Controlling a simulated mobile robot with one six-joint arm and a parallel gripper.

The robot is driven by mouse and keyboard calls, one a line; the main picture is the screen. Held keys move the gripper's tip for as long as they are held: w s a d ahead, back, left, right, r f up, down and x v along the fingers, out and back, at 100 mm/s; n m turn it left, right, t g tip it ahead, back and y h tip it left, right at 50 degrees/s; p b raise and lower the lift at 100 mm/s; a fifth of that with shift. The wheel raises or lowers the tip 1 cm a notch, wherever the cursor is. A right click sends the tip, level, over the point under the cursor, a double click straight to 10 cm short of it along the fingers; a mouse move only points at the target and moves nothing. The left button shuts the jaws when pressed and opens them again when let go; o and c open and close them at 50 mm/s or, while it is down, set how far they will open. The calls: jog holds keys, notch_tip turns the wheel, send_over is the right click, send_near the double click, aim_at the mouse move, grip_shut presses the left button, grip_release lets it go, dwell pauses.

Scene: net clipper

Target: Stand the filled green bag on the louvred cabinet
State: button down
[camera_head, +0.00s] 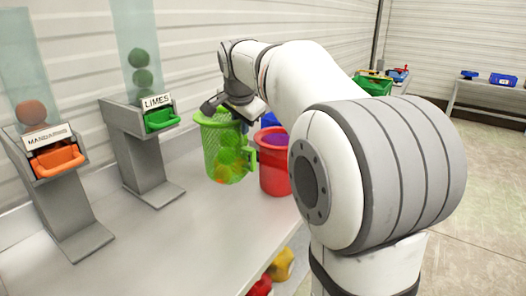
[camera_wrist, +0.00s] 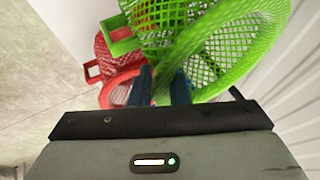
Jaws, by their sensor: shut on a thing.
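The green mesh bag (camera_head: 228,150) is upright above or on the grey counter, with green and orange fruit showing through its sides. I cannot tell whether its base touches the counter. My gripper (camera_head: 238,106) is shut on the bag's upper rim. In the wrist view my gripper's blue fingers (camera_wrist: 168,88) close on the green mesh bag (camera_wrist: 235,45), whose ring and mesh fill the upper right. I cannot make out the louvred cabinet in either view.
A red container (camera_head: 272,172) stands just right of the bag, with a blue one (camera_head: 269,119) behind. Lime (camera_head: 158,119) and mandarin (camera_head: 57,159) dispensers stand left on the counter (camera_head: 150,245). A far table (camera_head: 490,91) holds blue bins; open floor lies at right.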

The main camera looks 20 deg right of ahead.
aim_at(240, 155)
jog(key=f, duration=0.6)
jog(key=shift+w+a+f+b, duration=0.1)
jog(key=shift+w+a+b, duration=0.15)
jog(key=shift+b, duration=0.15)
notch_tip(240, 155, down, 4)
jog(key=shift+s+r, duration=0.1)
jog(key=shift+r, duration=0.15)
jog(key=c, duration=1.4)
grip_release()
jog(key=shift+o, duration=0.2)
jog(key=v, duration=1.2)
jog(key=s+f+n+g, duration=0.1)
jog(key=s+f+n, duration=0.3)
jog(key=s+f, duration=0.3)
jog(key=s+a+f+n+g+y, duration=0.1)
jog(key=s+f+n, duration=0.3)
jog(key=s+f, duration=0.3)
jog(key=s+f+n+g, duration=0.2)
jog(key=s+f+n, duration=0.1)
jog(key=s+f, duration=0.4)
jog(key=shift+s+a+f+n+y, duration=0.15)
jog(key=shift+s+n, duration=0.05)
jog(key=shift+s, duration=0.5)
jog(key=shift+s+a+f+n+y, duration=0.15)
jog(key=shift+s+f+n, duration=0.05)
jog(key=shift+s, duration=0.45)
jog(key=shift+c, duration=0.2)
